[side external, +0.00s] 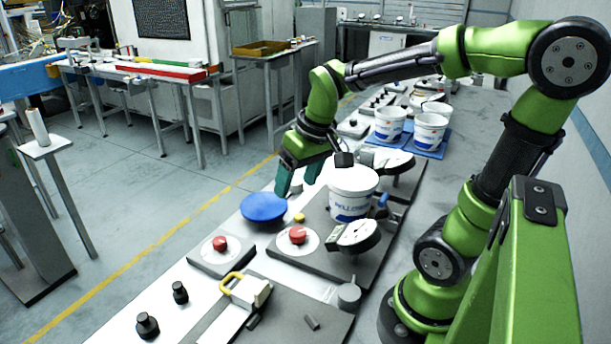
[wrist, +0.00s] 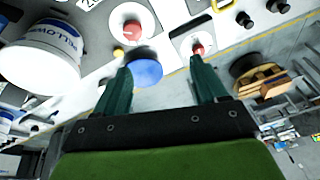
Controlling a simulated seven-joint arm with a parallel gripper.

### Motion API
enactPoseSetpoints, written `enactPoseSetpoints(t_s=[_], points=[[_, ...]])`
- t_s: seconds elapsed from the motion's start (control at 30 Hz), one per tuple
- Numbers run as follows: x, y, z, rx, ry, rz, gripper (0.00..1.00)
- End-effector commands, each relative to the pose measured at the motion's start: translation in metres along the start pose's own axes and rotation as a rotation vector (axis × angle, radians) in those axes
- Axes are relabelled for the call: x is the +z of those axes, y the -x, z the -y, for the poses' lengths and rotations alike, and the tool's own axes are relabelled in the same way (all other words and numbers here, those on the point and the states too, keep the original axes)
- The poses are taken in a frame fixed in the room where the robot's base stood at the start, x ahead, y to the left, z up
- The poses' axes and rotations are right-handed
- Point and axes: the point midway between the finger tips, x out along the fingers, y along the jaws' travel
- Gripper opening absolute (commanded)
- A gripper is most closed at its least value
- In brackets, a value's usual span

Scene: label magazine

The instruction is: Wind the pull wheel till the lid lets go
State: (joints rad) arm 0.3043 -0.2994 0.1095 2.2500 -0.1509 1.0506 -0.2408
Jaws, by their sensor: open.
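A white tub (side external: 350,207) with blue lettering stands on a dark base plate with its white lid (side external: 354,179) on; the tub also shows at the left of the wrist view (wrist: 40,58). A round blue disc (side external: 263,207) sits at the bench edge left of the tub; it may be the pull wheel, but I cannot tell for sure. My gripper (side external: 299,184) is open and empty, above the bench between the disc and the tub. In the wrist view the blue disc (wrist: 146,72) appears between my fingertips (wrist: 160,70), apparently beyond them.
Red knobs (side external: 297,235) (side external: 219,243) on white plates stand in front. A round black-and-white dial (side external: 357,235) sits right of them. A yellow-handled block (side external: 247,290) is nearer the camera. More white tubs (side external: 430,130) stand on a blue tray behind. Floor lies left of the bench.

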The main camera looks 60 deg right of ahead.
Motion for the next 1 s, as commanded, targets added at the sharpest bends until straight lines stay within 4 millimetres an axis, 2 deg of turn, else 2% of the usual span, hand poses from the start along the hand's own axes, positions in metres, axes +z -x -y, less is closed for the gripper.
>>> enactPoseSetpoints(t_s=[0.03,0.2,0.37,0.53,0.67,1.0], points=[[-0.011,-0.01,-0.012,0.024,0.049,0.064,0.71],[-0.037,-0.029,-0.04,0.042,0.297,0.235,0.71],[-0.047,-0.024,-0.042,0.03,0.505,0.291,0.71],[-0.043,-0.025,-0.043,0.017,0.578,0.31,0.71],[-0.038,-0.039,-0.044,0.015,0.58,0.313,0.71],[-0.017,-0.107,-0.051,0.013,0.577,0.313,0.71]])
